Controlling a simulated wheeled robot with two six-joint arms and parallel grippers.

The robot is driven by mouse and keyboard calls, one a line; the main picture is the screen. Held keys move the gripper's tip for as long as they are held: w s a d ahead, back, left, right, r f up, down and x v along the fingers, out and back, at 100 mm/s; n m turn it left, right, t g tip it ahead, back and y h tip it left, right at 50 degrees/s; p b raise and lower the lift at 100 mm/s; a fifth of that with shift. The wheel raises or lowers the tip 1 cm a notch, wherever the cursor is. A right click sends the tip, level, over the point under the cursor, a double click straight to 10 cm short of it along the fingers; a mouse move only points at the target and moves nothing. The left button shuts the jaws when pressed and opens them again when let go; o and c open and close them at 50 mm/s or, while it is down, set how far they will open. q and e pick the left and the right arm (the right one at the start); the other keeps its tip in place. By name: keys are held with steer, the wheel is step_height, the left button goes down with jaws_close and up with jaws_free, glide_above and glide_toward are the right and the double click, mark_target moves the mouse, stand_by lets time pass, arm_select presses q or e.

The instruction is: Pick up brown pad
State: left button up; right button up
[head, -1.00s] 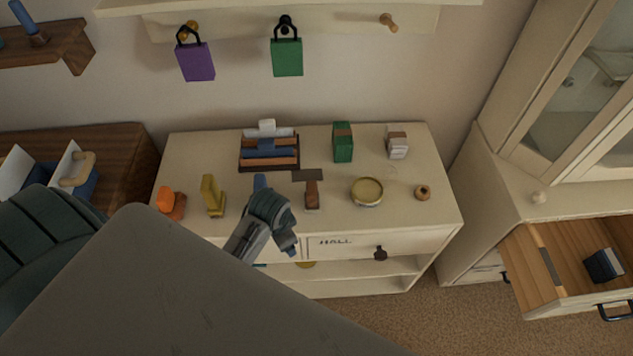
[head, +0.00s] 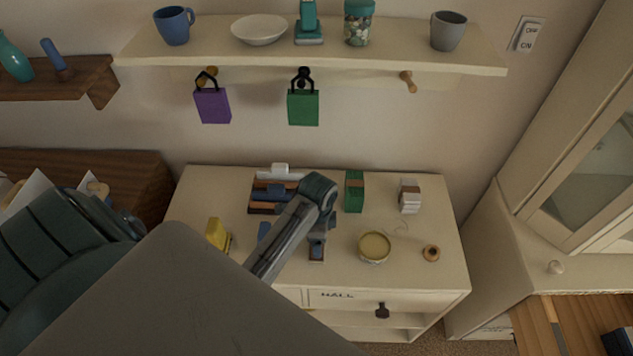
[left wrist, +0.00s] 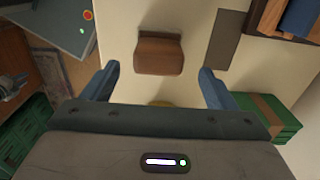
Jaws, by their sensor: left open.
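The brown pad (head: 316,255) is a small brown block on the cream cabinet top. In the left wrist view the brown pad (left wrist: 158,57) lies between and just beyond my spread blue fingers, with a gap on each side. A flat dark piece (left wrist: 225,40) lies beside it. My left gripper (head: 322,232) is open and empty above the pad and partly covers it in the head view. The fingers also show in the left wrist view (left wrist: 157,80). My right gripper is not in view.
The cabinet top (head: 420,275) also holds a yellow stapler-like item (head: 217,235), a round tin (head: 374,247), a wooden ring (head: 431,253), a green box (head: 354,190), a white stack (head: 410,197) and a letter rack (head: 263,208). Bags hang below a shelf (head: 310,62).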

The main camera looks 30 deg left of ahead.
arm_select(q)
step_height(320, 180, down, 4)
steer(key=shift+s+f+p, duration=0.15)
steer(key=shift+f+p, duration=0.1)
steer(key=shift+p, duration=0.9)
steer(key=shift+f, duration=0.35)
steer(key=shift+c, duration=0.2)
steer(key=c, duration=1.1)
